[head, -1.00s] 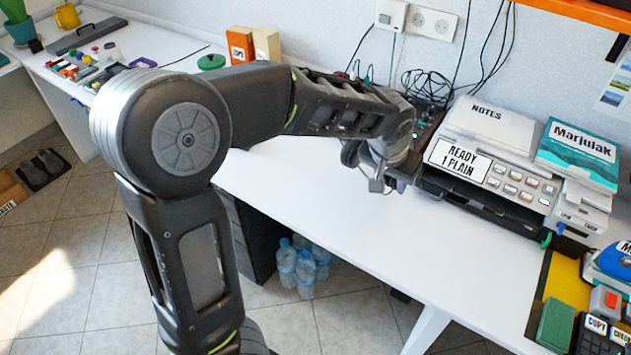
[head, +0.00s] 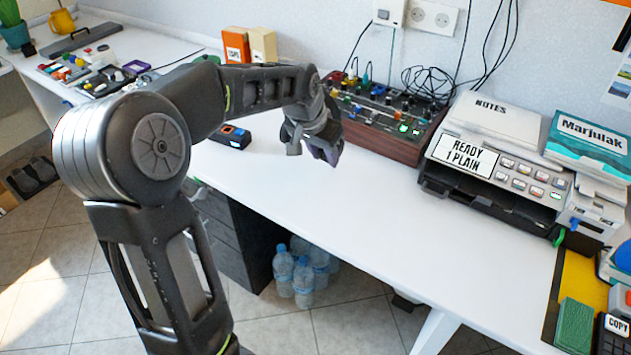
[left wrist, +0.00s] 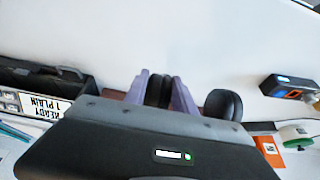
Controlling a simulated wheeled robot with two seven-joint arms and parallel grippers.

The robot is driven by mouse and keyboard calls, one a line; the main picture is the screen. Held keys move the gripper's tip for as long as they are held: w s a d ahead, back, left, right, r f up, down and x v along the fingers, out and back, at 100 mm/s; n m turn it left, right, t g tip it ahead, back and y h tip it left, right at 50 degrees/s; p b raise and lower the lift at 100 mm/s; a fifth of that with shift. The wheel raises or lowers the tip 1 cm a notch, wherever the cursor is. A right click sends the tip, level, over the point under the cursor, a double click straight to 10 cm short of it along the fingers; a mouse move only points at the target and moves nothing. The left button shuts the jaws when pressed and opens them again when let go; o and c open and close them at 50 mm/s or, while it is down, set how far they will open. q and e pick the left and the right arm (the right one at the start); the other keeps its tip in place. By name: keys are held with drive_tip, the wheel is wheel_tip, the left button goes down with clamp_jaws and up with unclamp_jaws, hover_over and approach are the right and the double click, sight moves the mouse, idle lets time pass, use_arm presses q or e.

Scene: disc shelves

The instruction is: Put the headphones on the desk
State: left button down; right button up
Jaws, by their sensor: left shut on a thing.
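My left gripper (head: 325,154) is above the white desk (head: 390,225), left of the printer and in front of the wooden-sided mixer. In the left wrist view its purple fingers (left wrist: 160,92) are closed on a dark part of the headphones. A round black ear cup of the headphones (left wrist: 223,104) shows just right of the fingers; the rest is hidden behind the gripper body. My right gripper is in neither view.
The mixer (head: 385,140) with cables stands at the back. The printer (head: 490,165), topped by notes and a teal box (head: 588,145), stands to the right. A small black device (head: 234,137) lies left of the gripper. The desk's middle front is clear.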

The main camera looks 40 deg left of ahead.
use_arm(q)
wheel_tip(320, 180, down, 4)
drive_tip(key=shift+f, duration=0.15)
drive_tip(key=shift+f+b, duration=0.35)
drive_tip(key=shift+f, duration=2.15)
drive_tip(key=shift+f, duration=0.15)
drive_tip(key=c, duration=1)
unclamp_jaws()
drive_tip(key=shift+c, duration=0.2)
